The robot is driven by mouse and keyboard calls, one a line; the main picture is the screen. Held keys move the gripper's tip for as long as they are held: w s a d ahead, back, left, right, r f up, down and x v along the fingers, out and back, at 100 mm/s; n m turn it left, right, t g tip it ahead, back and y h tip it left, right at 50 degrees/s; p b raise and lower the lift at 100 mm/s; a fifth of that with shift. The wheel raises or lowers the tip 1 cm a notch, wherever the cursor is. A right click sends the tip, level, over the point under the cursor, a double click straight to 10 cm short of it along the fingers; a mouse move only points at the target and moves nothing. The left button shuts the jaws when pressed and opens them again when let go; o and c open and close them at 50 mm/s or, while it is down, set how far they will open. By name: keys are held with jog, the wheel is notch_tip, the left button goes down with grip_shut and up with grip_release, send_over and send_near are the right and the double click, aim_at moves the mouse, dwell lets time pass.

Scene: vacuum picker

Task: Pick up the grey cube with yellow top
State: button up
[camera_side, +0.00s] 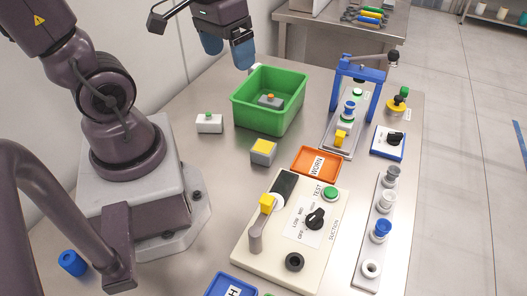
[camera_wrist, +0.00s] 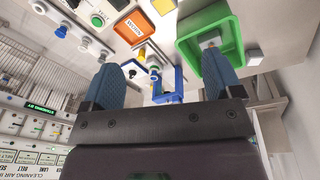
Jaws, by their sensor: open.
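The grey cube with yellow top (camera_side: 262,156) sits on the metal table, in front of the green bin and beside the orange tray. In the wrist view, part of its yellow top (camera_wrist: 163,5) shows at the upper edge, cut off by the frame. My gripper (camera_side: 228,57) is high above the back of the table, behind the green bin and well away from the cube. Its two blue fingers are apart with nothing between them; they also show spread in the wrist view (camera_wrist: 160,70).
The green bin (camera_side: 252,115) holds a grey block with an orange top. A white block with a green button (camera_side: 209,124) stands left of it. The orange tray (camera_side: 303,165), control panel (camera_side: 255,262), blue-framed fixture (camera_side: 340,82) and fittings rail (camera_side: 367,248) crowd the right and front.

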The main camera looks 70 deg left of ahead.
jog(key=s+a+f+n+t+h, duration=0.1)
jog(key=a+f+n+t+h, duration=0.1)
jog(key=f+n, duration=0.5)
jog(key=s+a+f+n+t+h, duration=0.1)
jog(key=a+f+n+t+h, duration=0.1)
jog(key=f+n+h, duration=0.2)
jog(key=s+a+f+n+t+h, duration=0.1)
jog(key=f+n+h, duration=0.3)
jog(key=f+n, duration=0.7)
jog(key=shift+s+a+f+t, duration=0.2)
jog(key=shift+a+t, duration=0.2)
jog(key=shift+a, duration=0.05)
jog(key=shift+s+a+f+t, duration=0.15)
jog(key=shift+a+t, duration=0.25)
jog(key=shift+a, duration=0.05)
jog(key=shift+w+a+r+n+t+y, duration=0.1)
jog(key=shift+w+a+n+t+y, duration=0.5)
jog(key=shift+w+a, duration=0.35)
jog(key=shift+w+d+t, duration=0.15)
jog(key=shift+w+t, duration=0.15)
jog(key=shift+w, duration=0.05)
send_near(268, 148)
jog(key=x, duration=0.4)
jog(key=shift+f, duration=0.45)
jog(key=shift+r+x, duration=0.2)
jog(key=shift+x, duration=1.1)
jog(key=shift+r+x, duration=0.2)
jog(key=shift+x, duration=1.15)
jog(key=shift+w+d, duration=0.1)
jog(key=c, duration=1)
